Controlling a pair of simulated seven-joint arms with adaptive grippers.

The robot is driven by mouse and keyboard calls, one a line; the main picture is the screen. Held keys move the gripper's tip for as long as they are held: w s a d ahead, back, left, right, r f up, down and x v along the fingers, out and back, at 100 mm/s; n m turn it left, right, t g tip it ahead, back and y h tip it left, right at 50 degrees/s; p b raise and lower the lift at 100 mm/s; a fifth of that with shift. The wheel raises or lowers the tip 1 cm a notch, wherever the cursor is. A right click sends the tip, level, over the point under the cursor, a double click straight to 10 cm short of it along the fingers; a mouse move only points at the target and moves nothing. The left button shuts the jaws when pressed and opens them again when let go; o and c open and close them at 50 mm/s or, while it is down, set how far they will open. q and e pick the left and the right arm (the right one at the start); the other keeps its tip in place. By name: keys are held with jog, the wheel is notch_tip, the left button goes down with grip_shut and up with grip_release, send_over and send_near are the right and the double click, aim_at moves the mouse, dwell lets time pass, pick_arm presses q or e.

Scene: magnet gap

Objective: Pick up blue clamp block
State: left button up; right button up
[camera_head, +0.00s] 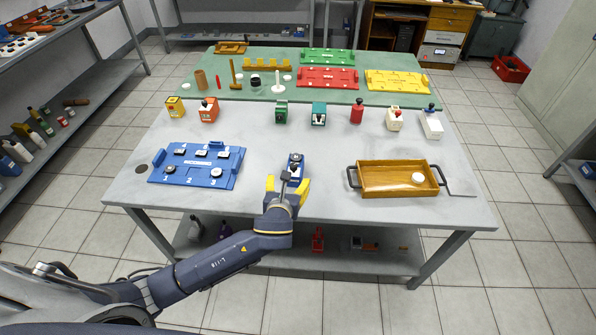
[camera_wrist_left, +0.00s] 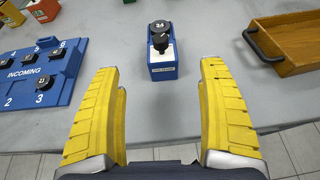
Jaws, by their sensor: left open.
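The blue clamp block (camera_head: 297,159) stands upright on the grey tabletop near the middle front, partly hidden by my gripper in the head view. My left gripper (camera_head: 287,184) is open and empty on the near side of the block. In the left wrist view its yellow fingers (camera_wrist_left: 160,68) are spread wide, with the block ahead and roughly centred between them, apart from both. My right gripper is not in view.
A blue numbered board (camera_head: 196,182) marked INCOMING lies to the left, with black discs on it. A wooden tray (camera_head: 375,191) with dark handles sits to the right, holding a white round piece. Several coloured blocks stand behind, before a green mat (camera_head: 330,97).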

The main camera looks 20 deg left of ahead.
pick_arm(q)
jog(key=shift+x, duration=6.75)
jog(key=shift+c, duration=0.5)
jog(key=c, duration=1.3)
jog(key=shift+c, duration=1)
jog(key=shift+r, duration=0.2)
